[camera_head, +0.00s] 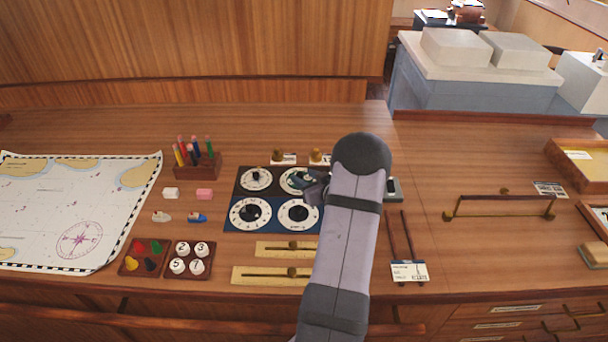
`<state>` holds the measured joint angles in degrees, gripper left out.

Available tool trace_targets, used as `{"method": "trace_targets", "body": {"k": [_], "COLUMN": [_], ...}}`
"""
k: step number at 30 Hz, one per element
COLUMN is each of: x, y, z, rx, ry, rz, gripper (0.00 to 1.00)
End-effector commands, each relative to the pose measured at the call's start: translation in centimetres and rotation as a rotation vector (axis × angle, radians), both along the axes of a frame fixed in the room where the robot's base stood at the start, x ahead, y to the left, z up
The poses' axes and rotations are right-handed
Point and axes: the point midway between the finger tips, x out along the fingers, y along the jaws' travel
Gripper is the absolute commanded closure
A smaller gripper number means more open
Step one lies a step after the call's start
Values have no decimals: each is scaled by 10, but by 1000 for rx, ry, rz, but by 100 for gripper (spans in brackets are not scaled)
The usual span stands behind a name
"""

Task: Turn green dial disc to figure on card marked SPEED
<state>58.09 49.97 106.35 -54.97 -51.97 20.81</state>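Four white-ringed dials with dark centres sit on a panel, two on its black upper half (275,183) and two on its blue lower half (275,229). No dial disc is clearly green at this size. My gripper (307,184) is over the upper right dial (289,184) and partly hides it. Whether it touches the dial, and whether its fingers are open or shut, I cannot tell. A white card (409,272) lies right of my arm in a holder; its print is too small to read, so I cannot confirm SPEED.
Left of the panel are a pencil rack (198,166), erasers, small boats, and trays of coloured pieces and numbered pegs (189,259). Two slider plates (262,274) lie in front of the panel. A brass-ended rail (500,206) stands at right.

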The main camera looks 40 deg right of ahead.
Motion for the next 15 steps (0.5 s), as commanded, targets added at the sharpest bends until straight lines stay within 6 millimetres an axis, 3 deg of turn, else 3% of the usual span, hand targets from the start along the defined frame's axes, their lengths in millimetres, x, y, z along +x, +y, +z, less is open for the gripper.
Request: {"method": "trace_targets", "body": {"k": [13, 15], "x": [8, 8], "y": [-2, -2], "z": [-4, -4], "rx": [0, 0], "ry": [0, 0], "rz": [0, 0], "gripper": [63, 77]}}
